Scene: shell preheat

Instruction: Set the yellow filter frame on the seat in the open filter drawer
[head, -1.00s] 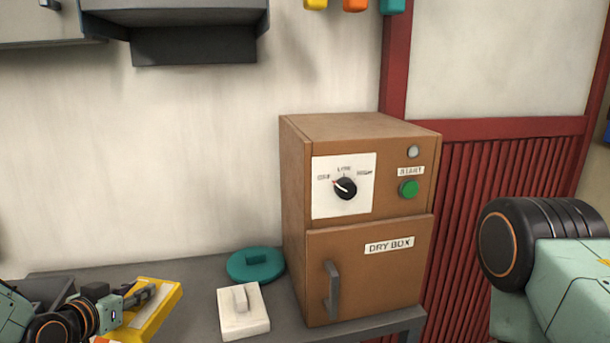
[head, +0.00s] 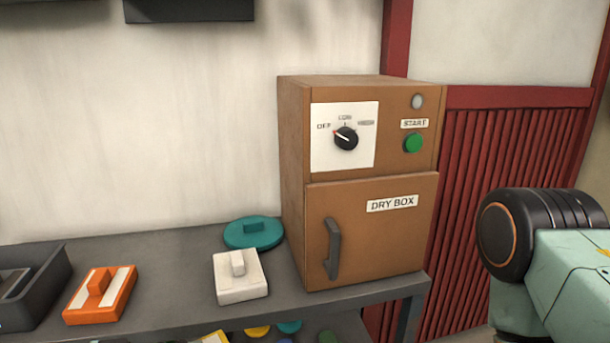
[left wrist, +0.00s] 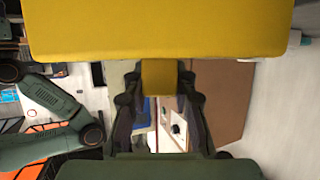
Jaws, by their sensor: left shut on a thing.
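The yellow filter frame (left wrist: 160,30) fills the top of the left wrist view as a broad yellow block with a narrower tab below. My left gripper (left wrist: 160,85) is shut on that tab, with a dark finger on each side. Neither the frame nor my left gripper shows in the head view now. My right gripper is not in view. I cannot make out an open filter drawer or its seat in these frames.
A brown dry box (head: 370,235), door closed, stands on the grey bench (head: 170,255). Left of it are a teal round piece (head: 253,236), a white block (head: 240,284), an orange-and-white block (head: 100,294) and a dark open-topped bin (head: 45,290). Several coloured pieces lie below.

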